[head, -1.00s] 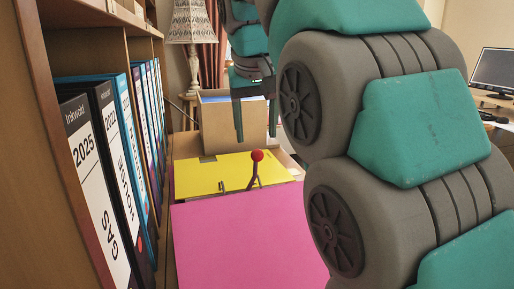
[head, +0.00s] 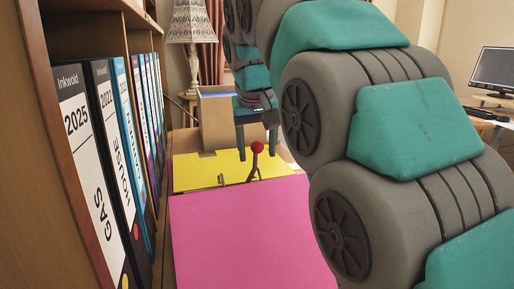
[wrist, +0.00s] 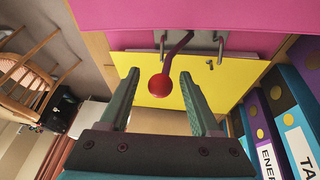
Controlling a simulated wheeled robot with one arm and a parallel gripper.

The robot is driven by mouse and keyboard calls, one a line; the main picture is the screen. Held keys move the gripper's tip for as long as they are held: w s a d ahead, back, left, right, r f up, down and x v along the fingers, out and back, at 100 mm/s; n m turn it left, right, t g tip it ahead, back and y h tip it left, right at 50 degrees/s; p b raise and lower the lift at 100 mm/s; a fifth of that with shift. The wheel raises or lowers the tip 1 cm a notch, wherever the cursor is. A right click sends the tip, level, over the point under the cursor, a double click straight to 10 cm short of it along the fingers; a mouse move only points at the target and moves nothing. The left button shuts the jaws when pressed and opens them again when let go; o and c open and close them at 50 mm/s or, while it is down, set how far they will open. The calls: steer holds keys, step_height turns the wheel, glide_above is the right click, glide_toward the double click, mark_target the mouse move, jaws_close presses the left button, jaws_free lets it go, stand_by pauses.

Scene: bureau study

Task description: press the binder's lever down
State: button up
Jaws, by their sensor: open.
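The binder lies open, with a pink cover (head: 245,235) near me and a yellow panel (head: 195,172) beyond it. Its lever (head: 253,170) stands up at a tilt from the metal mechanism and ends in a red knob (head: 257,147). My gripper (head: 257,155) is open just behind the knob in the head view, its fingers pointing down. In the wrist view the red knob (wrist: 160,85) appears between the two fingers of my gripper (wrist: 159,74), near their tips. I cannot tell whether either finger touches it.
A row of upright binders (head: 88,160) fills the shelf on the left, close beside the open binder. A cardboard box (head: 216,122) stands behind the yellow panel. A lamp (head: 193,40) is at the back, and a monitor (head: 494,69) is at the far right.

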jaws_close()
stand_by(0.5)
stand_by(0.9)
